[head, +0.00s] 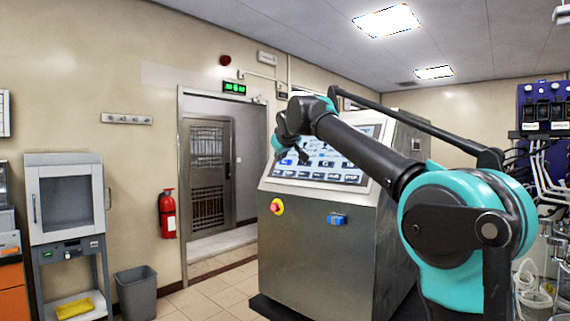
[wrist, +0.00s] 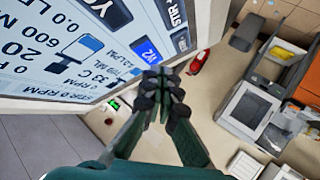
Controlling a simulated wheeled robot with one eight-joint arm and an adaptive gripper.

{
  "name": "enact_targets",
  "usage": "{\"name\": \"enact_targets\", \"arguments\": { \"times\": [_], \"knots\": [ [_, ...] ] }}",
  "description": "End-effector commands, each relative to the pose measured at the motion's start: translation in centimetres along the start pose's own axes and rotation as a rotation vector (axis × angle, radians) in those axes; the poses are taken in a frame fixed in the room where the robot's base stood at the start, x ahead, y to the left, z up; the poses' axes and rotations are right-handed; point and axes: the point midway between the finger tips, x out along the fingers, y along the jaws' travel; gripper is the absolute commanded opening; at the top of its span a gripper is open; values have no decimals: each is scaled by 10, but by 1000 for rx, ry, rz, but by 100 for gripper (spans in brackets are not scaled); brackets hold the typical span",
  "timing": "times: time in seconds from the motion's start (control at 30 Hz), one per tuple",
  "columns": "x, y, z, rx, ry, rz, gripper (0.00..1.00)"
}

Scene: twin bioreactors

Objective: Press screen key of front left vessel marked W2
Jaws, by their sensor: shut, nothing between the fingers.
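The touch screen (head: 340,165) is set in the sloped upper face of a steel cabinet. In the wrist view the screen (wrist: 60,60) fills the upper left, with tilted text and vessel drawings. A blue key marked W2 (wrist: 150,50) shows near the screen's edge there. My gripper (wrist: 160,72) is shut and empty, its fingertips just below the W2 key in the picture. I cannot tell whether the tips touch the screen. In the head view my gripper (head: 298,151) is small and dark in front of the screen's left part, with my arm crossing the screen.
The steel cabinet (head: 305,245) carries a red and yellow emergency button (head: 277,207) and a blue part (head: 337,219) on its front. A fire extinguisher (head: 167,213), a grey bin (head: 136,290) and a cabinet on a stand (head: 68,205) stand left. Tiled floor between is clear.

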Motion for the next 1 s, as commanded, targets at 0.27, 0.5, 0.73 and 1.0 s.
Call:
{"name": "enact_targets", "arguments": {
  "times": [0.27, 0.5, 0.73, 1.0],
  "knots": [
    [-16, -12, -12, -2, 0, -1, 0],
    [-30, -23, -22, -1, 1, -2, 0],
    [-35, -25, -25, 0, 0, 0, 0],
    [-34, -25, -25, 0, 0, 0, 0]
  ]
}}
